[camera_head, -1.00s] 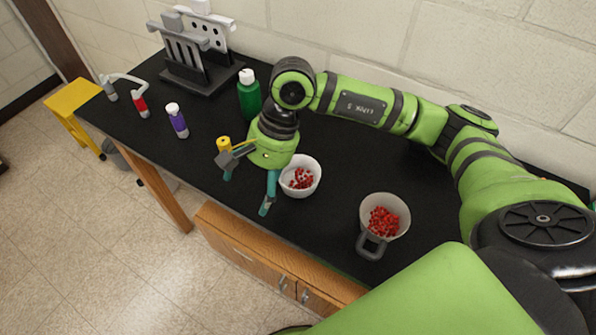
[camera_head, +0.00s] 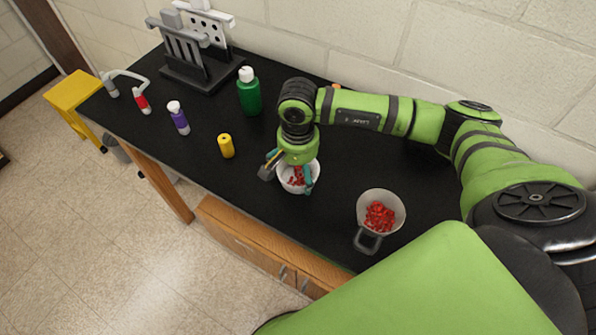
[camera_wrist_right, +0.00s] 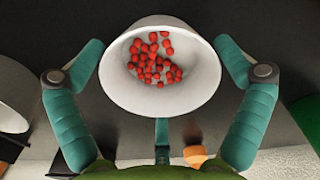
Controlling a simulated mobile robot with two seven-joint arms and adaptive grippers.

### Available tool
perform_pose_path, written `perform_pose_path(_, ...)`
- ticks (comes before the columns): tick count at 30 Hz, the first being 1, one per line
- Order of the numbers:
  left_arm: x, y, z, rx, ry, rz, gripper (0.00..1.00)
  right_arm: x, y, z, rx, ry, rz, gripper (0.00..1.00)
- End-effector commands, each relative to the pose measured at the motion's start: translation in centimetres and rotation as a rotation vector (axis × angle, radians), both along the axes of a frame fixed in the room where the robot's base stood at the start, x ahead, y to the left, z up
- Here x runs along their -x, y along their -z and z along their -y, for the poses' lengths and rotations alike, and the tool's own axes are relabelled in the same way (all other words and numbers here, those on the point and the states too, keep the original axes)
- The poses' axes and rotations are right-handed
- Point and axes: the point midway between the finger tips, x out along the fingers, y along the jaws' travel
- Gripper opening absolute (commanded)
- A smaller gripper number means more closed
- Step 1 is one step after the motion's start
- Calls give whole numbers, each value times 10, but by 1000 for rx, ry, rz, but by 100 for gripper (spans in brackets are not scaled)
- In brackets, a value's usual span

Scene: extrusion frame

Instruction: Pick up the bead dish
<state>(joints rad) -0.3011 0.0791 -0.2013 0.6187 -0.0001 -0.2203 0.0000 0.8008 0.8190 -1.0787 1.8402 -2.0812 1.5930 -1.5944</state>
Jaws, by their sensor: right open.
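The bead dish is a white round bowl (camera_head: 285,183) with several red beads in it, standing on the black bench. In the head view it is partly hidden by my right gripper (camera_head: 288,180), which is just over it with fingers around its sides. In the right wrist view the bowl (camera_wrist_right: 187,85) sits between the spread teal fingers of my right gripper (camera_wrist_right: 160,55). A finger lies to each side of the bowl, apart from its wall, and the gripper is open and empty. My left gripper is not in view.
A handled cup (camera_head: 367,208) with red beads stands to the right of the bowl. A yellow bottle (camera_head: 226,146) stands to the left, with a purple bottle (camera_head: 179,118) and green bottle (camera_head: 249,94) farther off. A rack (camera_head: 200,70) is at the back left. The bench's front edge is close.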

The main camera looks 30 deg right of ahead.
Motion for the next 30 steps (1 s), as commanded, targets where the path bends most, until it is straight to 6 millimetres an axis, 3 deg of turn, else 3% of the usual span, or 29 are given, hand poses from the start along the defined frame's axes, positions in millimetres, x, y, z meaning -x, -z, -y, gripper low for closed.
perform_pose_path(2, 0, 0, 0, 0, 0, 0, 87, 0, 0, 0, 0, 0, 0, 100)
perform_pose_path(5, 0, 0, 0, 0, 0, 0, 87, 0, 0, 0, -1, 0, 1, 64)
perform_pose_path(6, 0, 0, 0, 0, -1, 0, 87, 0, 0, 0, 0, 0, 0, 58)
perform_pose_path(20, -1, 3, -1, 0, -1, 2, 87, 0, -3, 0, -1, 0, 1, 57)
perform_pose_path(28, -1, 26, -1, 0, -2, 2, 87, -2, -37, 0, -1, -1, 8, 57)
perform_pose_path(30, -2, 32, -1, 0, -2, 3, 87, 7, -45, 16, 3, 4, 4, 57)
